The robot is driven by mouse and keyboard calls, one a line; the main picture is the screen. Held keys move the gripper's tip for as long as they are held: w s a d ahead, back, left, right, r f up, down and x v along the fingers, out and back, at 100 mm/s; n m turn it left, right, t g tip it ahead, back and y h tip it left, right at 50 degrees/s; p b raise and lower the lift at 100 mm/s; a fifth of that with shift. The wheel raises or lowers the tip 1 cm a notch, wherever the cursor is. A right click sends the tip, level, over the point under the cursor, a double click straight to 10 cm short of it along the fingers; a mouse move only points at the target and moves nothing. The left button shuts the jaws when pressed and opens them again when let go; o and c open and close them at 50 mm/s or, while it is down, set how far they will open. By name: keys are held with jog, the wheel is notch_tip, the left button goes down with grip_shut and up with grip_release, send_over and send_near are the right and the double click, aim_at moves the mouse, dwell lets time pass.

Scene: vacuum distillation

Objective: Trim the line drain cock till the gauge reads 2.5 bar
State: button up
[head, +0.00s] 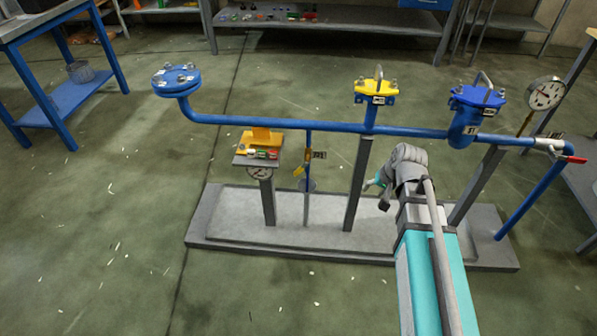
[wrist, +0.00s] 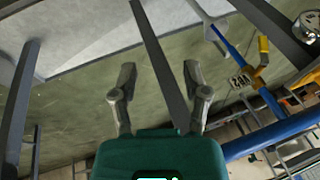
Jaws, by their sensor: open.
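The yellow handle (wrist: 263,48) also shows at the upper right of the wrist view. A round white gauge (head: 545,93) stands above the right end of the line; its reading is too small to tell. A second dial (head: 260,172) is on the short stand at left. My gripper (wrist: 158,78) is open and empty, its fingers spread near a grey post, apart from the yellow handle.
The blue line (head: 250,121) runs across on grey posts (head: 358,185) above a grey base plate (head: 230,222). It carries a blue flange, a yellow-topped fitting and a blue-topped fitting. A red-handled valve (head: 575,159) is at right. A blue bench (head: 60,92) stands at left. Floor in front is clear.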

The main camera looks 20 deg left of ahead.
aim_at(301, 169)
jog(key=w+a+r+y, duration=0.1)
jog(key=w+a+y, duration=0.1)
jog(key=a, duration=0.7)
jog(key=w+a+r+t+y, duration=0.1)
jog(key=w+a, duration=0.1)
jog(key=a, duration=0.7)
jog(key=shift+r+y, duration=0.35)
jog(key=shift+y, duration=0.05)
jog(key=shift+w+f+b, duration=0.15)
jog(key=shift+b, duration=0.15)
jog(key=b+x, duration=1)
jog(key=x, duration=0.3)
jog(key=shift+a+f, duration=0.1)
jog(key=shift+f, duration=0.15)
jog(key=shift+c, duration=0.3)
grip_shut()
